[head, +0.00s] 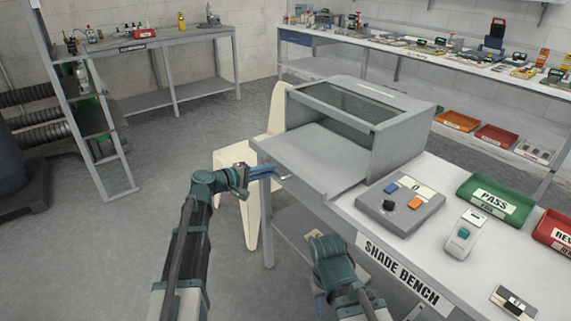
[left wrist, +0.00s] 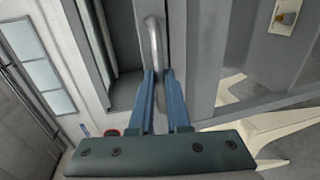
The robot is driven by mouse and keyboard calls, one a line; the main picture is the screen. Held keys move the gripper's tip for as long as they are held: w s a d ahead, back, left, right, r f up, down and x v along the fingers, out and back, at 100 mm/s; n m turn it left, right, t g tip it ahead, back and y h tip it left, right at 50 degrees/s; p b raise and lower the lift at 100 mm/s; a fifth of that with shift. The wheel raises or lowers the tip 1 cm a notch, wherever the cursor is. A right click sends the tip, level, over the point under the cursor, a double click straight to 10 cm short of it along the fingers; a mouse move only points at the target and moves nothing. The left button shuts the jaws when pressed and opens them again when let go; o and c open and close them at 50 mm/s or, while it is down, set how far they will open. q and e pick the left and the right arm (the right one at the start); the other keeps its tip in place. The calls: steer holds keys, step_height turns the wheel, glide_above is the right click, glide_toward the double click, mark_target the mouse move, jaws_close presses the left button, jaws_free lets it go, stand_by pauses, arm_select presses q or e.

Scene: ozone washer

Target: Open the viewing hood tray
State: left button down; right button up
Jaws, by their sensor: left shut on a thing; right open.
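The grey viewing hood (head: 395,140) stands on the bench, with a dark window in its sloped top. Its flat grey tray (head: 312,157) sticks out of the hood's open side, towards the left end of the bench. My left gripper (head: 272,172) is at the tray's outer edge. In the left wrist view its blue fingers (left wrist: 160,82) are shut on the metal bar handle (left wrist: 153,42). The fingers partly hide the handle's lower end. My right gripper (head: 320,300) is low in front of the bench, away from the tray; its fingers are mostly hidden.
The bench (head: 455,185) also holds a button panel (head: 400,205), a green PASS tray (head: 496,200), a small white device (head: 464,236) and a red tray (head: 556,232). A cream chair (head: 232,158) stands close behind my left gripper. Open floor lies to the left.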

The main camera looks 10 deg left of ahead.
arm_select(q)
steer(key=shift+f+v, duration=0.2)
steer(key=shift+v, duration=0.85)
steer(key=shift+f+v, duration=0.25)
steer(key=shift+v, duration=0.75)
steer(key=shift+s+a, duration=0.1)
steer(key=c, duration=0.9)
jaws_free()
steer(key=p+v, duration=0.2)
steer(key=v, duration=1.1)
steer(key=shift+s+a+p, duration=0.25)
steer(key=shift+s+p, duration=0.05)
steer(key=shift+p, duration=0.1)
